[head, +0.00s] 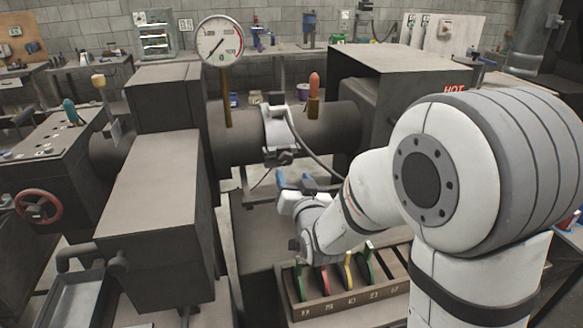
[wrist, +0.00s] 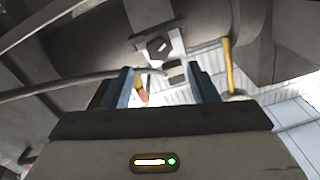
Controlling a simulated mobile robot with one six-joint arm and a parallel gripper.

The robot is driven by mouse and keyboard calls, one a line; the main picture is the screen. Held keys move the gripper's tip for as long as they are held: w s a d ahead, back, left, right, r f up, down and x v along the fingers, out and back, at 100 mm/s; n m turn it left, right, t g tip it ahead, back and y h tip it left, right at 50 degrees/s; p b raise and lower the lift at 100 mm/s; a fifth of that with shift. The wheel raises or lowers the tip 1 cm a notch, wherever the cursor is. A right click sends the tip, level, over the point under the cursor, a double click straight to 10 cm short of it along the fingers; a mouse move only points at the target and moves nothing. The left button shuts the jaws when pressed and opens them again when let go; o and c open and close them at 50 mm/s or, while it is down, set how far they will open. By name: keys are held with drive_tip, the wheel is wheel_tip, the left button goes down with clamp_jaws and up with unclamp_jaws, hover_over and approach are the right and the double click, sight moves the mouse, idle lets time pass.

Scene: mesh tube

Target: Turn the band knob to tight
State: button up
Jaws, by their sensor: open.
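A light metal band (head: 278,128) wraps the dark horizontal tube (head: 240,138). A dark clamp block (head: 281,156) sits at the band's lower front. In the wrist view the band (wrist: 150,12) crosses the top, with a hex-shaped knob (wrist: 157,46) on its bracket. I cannot read a tight mark or the knob's setting. My gripper (head: 296,182) is below the clamp and a little to its right in the head view. Its blue fingers (wrist: 164,84) are apart with nothing held between them. The knob lies beyond the fingertips, not touching them.
A dial gauge (head: 220,41) stands on the tube at left, and an orange-handled part (head: 314,86) at right. A cable (head: 312,157) hangs from the band near my gripper. A box marked HOT (head: 385,64) is at right. A slotted rack (head: 322,305) with coloured pieces lies below.

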sight(286, 161)
drive_tip(key=p+x, duration=0.2)
drive_tip(key=x, duration=0.5)
drive_tip(key=shift+w+f, duration=0.1)
drive_tip(key=shift+w, duration=0.3)
drive_tip(key=shift+c, duration=0.3)
drive_tip(key=c, duration=0.9)
